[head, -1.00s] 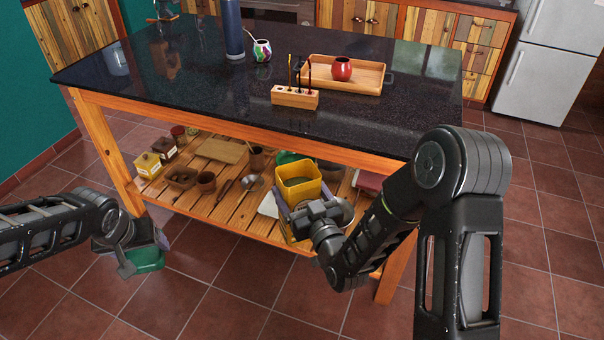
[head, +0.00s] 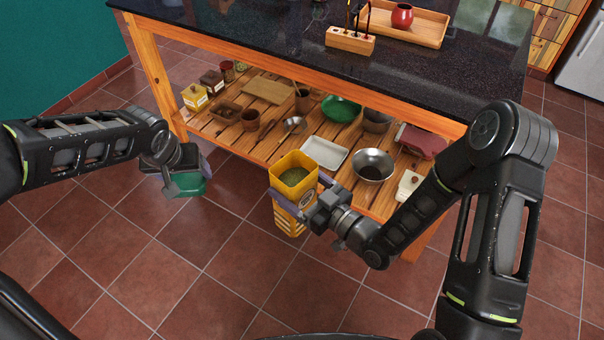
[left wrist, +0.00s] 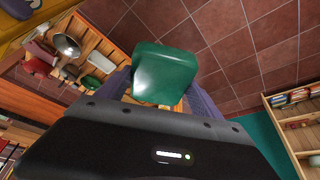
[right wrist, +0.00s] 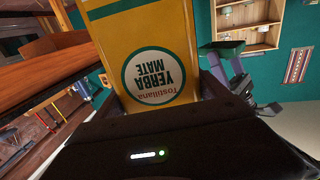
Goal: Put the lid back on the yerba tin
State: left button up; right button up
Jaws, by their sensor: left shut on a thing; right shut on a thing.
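The yellow yerba tin (head: 291,222) is upright and open at the top, with green-brown yerba inside. My right gripper (head: 309,202) is shut on the tin and holds it in front of the island's lower shelf. The tin's "Yerba Mate" label (right wrist: 154,78) fills the middle of the right wrist view. The green lid (head: 187,185) is in my left gripper (head: 176,178), which is shut on it, left of the tin and apart from it. In the left wrist view the lid (left wrist: 164,72) lies between the two fingers.
The slatted shelf (head: 222,145) holds a white tray (head: 324,153), a metal bowl (head: 373,165), a green bowl (head: 341,108) and several small pots and boxes. The black worktop (head: 280,45) overhangs it. Tiled floor is clear in front.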

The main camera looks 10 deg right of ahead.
pick_arm(q)
jog(key=d+r+m+h, duration=0.2)
jog(key=d+r+m, duration=0.25)
jog(key=d, duration=0.75)
jog(key=m+g+h, duration=0.1)
jog(key=m+h, duration=0.1)
jog(key=m, duration=0.4)
send_near(291, 166)
jog(key=s+d+r, duration=0.2)
jog(key=d+r, duration=0.1)
jog(key=r, duration=0.1)
jog(key=shift+w+d+f+n, duration=0.1)
jog(key=shift+d+n, duration=0.05)
jog(key=shift+n, duration=0.1)
jog(key=shift+f, duration=0.15)
jog(key=shift+f, duration=1.85)
jog(key=shift+f, duration=0.85)
jog(key=shift+f, duration=0.6)
